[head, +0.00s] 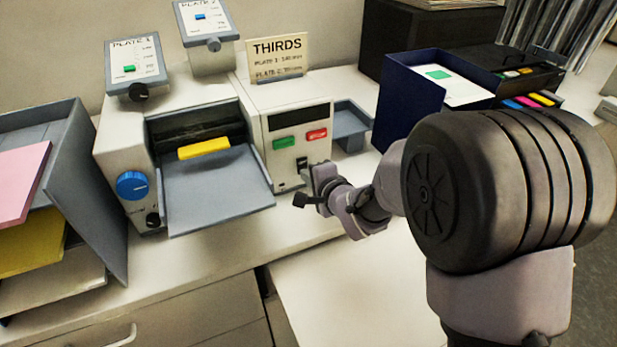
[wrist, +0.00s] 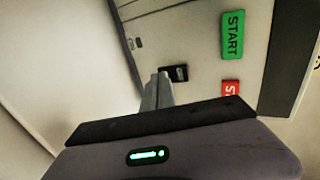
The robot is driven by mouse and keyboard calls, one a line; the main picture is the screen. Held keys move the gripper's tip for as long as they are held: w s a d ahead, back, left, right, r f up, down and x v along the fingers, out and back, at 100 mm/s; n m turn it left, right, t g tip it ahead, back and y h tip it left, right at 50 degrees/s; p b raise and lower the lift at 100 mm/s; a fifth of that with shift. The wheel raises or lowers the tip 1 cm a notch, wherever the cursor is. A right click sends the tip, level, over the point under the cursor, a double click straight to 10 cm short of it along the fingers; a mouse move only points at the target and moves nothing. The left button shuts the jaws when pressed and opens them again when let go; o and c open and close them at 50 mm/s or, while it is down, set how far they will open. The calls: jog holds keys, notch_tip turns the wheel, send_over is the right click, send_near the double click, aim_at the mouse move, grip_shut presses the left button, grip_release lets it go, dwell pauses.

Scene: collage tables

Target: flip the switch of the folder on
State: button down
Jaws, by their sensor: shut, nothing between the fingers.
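The folder (head: 262,106) is a white machine with a grey tray (head: 215,190) in front. Its small black switch (head: 302,163) sits low on the front panel, below the green START button (head: 284,143) and the red button (head: 317,134). In the wrist view the switch (wrist: 180,73) is just beside my fingertips (wrist: 162,75), partly hidden by them. My gripper (head: 311,172) is shut and empty, close in front of the panel. I cannot tell whether the fingers touch the switch, or which way it is set.
A yellow piece (head: 204,148) lies at the feed mouth. A blue knob (head: 132,185) is on the machine's left side. A grey paper rack (head: 95,200) stands at far left and a dark blue box (head: 405,105) at right. The counter below the panel is clear.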

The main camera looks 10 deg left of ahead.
jog(key=b, duration=0.1)
jog(key=f+b, duration=0.1)
jog(key=b, duration=0.1)
jog(key=shift+w+a, duration=0.1)
jog(key=shift+w, duration=0.1)
jog(key=shift+r+p, duration=1)
jog(key=shift+r, duration=0.3)
jog(key=shift+f, duration=0.1)
